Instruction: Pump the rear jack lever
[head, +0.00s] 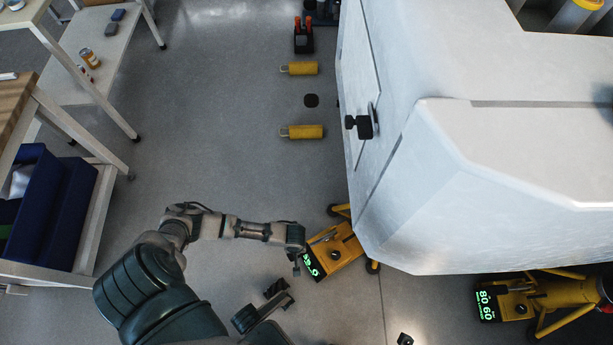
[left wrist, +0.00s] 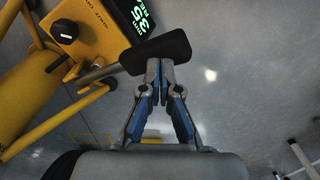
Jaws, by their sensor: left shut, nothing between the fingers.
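A yellow jack (head: 335,248) with a green lit display stands on the floor beside the white fuselage's lower corner. In the left wrist view the same jack (left wrist: 95,30) fills the upper left, with a black knob and its display. Its lever has a grey rod and a black handle (left wrist: 160,52) lying across the view beside the display. My left gripper (left wrist: 157,66) is shut and empty, its tips right at the handle; I cannot tell whether they touch it. In the head view my left gripper (head: 297,252) is over the display end of the jack, and the handle is hidden.
A second yellow jack (head: 540,295) stands at the lower right. The white fuselage (head: 440,160) fills the right side above the jacks. Yellow chocks (head: 303,132) lie on the floor further up. A bench with a blue bin (head: 45,205) stands at left.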

